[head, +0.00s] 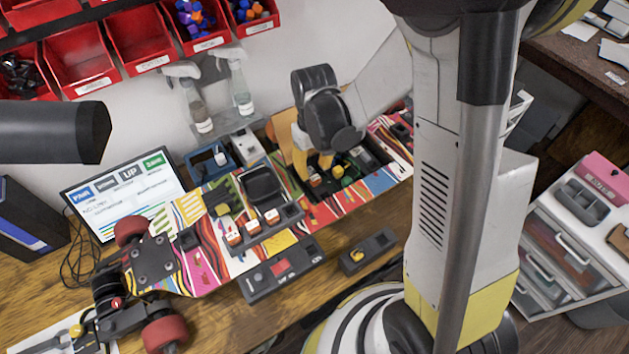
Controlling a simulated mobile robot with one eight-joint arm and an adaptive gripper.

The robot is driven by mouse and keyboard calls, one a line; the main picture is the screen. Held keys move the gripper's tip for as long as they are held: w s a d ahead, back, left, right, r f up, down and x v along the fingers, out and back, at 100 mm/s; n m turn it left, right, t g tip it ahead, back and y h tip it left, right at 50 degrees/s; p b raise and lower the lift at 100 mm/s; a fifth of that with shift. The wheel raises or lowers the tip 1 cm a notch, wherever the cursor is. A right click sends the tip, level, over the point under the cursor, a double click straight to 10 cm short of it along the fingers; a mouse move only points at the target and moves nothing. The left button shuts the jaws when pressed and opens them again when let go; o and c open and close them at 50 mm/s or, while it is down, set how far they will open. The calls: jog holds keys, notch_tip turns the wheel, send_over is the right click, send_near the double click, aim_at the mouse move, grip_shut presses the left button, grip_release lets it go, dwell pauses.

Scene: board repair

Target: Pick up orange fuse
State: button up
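A colourful board (205,270) with skateboard wheels lies across the wooden table. Several small white-and-orange blocks that look like fuses sit in a dark holder on it; one orange fuse (272,217) is at the right end of that row. Another small orange-and-white piece (315,180) shows in the open dark compartment (375,160) at the board's right part. My gripper (318,162) points down into this compartment, close to that piece. Its yellow fingers are partly hidden by my wrist, and I cannot tell whether they touch or hold anything.
A tester with a red display (282,267) and a small dark box (368,252) lie at the board's front edge. A screen (125,190) stands at the left. Spray bottles (242,95) and red bins (80,60) are behind. A drawer unit (570,250) is at right.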

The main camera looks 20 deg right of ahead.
aim_at(315, 177)
notch_tip(315, 177, down, 6)
jog(key=b, duration=0.2)
jog(key=shift+d+r+b, duration=0.15)
jog(key=shift+r+b, duration=0.05)
jog(key=shift+b, duration=0.2)
jog(key=shift+r, duration=0.1)
jog(key=c, duration=0.7)
